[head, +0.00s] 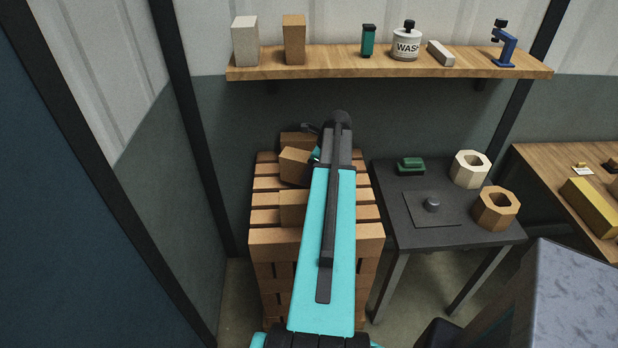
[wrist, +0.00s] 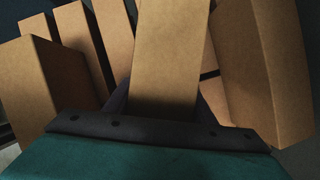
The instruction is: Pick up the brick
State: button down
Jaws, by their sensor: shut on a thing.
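Tan bricks are stacked on a pile (head: 262,240) in front of me in the head view. In the wrist view my gripper (wrist: 168,98) is shut on a brick (wrist: 172,50), which stands up between its two dark fingers. In the head view my arm hides most of the gripper. A tilted brick (head: 296,164) shows just left of the arm's end, above the pile. I cannot tell for sure whether it is the held one.
Other bricks stand close on both sides in the wrist view, at left (wrist: 40,85) and right (wrist: 265,70). A dark table (head: 400,225) with hexagonal blocks stands right of the pile. A wooden shelf (head: 390,68) with several items hangs behind.

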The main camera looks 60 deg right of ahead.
aim_at(308, 157)
jog(key=shift+r+b, duration=0.85)
jog(key=shift+r, duration=2.9)
jog(key=shift+r, duration=0.1)
